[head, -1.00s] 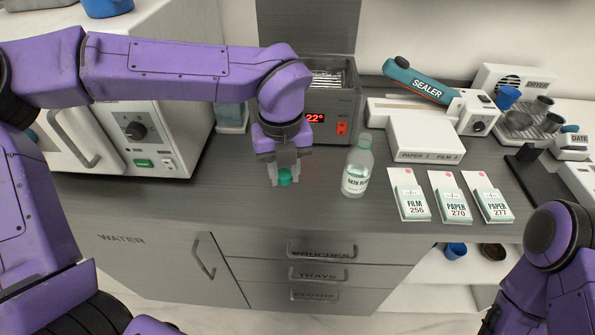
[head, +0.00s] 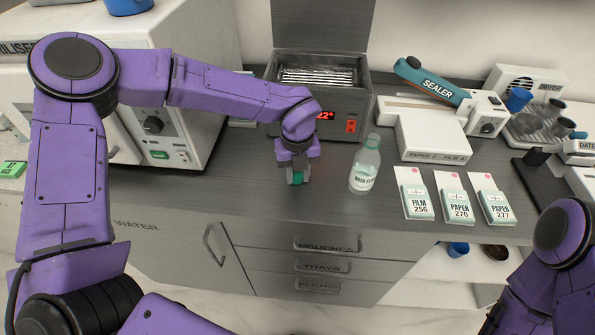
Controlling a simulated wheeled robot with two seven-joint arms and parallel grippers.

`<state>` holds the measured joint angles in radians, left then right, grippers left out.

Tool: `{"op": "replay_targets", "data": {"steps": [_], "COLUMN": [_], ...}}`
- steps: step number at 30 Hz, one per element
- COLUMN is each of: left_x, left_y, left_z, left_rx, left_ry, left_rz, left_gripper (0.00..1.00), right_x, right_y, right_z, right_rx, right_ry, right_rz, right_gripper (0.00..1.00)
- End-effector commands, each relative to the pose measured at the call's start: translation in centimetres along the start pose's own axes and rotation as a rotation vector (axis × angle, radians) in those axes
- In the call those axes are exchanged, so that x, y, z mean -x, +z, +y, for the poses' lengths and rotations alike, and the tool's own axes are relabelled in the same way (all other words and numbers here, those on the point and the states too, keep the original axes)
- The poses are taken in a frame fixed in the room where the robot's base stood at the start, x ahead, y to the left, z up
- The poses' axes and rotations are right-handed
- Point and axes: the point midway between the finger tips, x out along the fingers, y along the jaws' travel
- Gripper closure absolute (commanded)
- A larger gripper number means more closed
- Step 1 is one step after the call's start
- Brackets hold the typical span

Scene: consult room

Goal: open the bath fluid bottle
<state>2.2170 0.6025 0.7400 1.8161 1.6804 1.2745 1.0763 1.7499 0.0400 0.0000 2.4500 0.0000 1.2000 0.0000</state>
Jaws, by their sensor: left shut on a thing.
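The bath fluid bottle (head: 366,168) stands upright on the grey counter, a clear bottle with a white label and pale green fluid. No separate cap shows on its neck. My left gripper (head: 297,179) points down at the counter to the left of the bottle, apart from it. It is shut on a small green cap (head: 297,178), low at the counter top; I cannot tell whether the cap touches the counter. My right arm shows at the lower right, but its gripper is out of view.
A heated bath (head: 341,107) with a red display and raised lid stands behind the gripper. Film and paper packs (head: 418,204) lie right of the bottle. A white box (head: 433,139) and a sealer (head: 438,86) are behind them. The counter's front left is clear.

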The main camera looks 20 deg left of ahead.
Motion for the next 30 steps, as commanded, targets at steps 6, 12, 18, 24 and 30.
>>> {"op": "replay_targets", "data": {"steps": [6, 12, 18, 24, 30], "left_x": [-0.1, 0.3, 3.5, 8.7, 11.8], "left_y": [0.0, 0.0, 0.1, 0.1, 0.0], "left_z": [0.0, 0.0, -0.1, -0.1, 0.0], "left_rx": [0.0, 0.0, 0.0, 0.001, 0.001], "left_ry": [0.0, 0.0, -0.005, -0.003, -0.001], "left_rz": [0.0, 0.0, -0.005, -0.005, -0.002], "left_gripper": [0.43, 0.43, 0.43, 0.43, 0.43], "right_x": [0.0, 0.2, -0.5, -1.1, -1.3], "right_y": [0.0, -0.1, 0.2, 0.5, 0.6], "right_z": [0.0, 0.0, -0.1, -0.1, -0.1], "right_rx": [0.0, 0.0, 0.0, 0.0, 0.0], "right_ry": [0.0, 0.0, 0.0, 0.0, 0.0], "right_rz": [0.0, 0.0, 0.0, 0.0, 0.0], "right_gripper": [0.05, 0.05, 0.05, 0.05, 0.05]}}
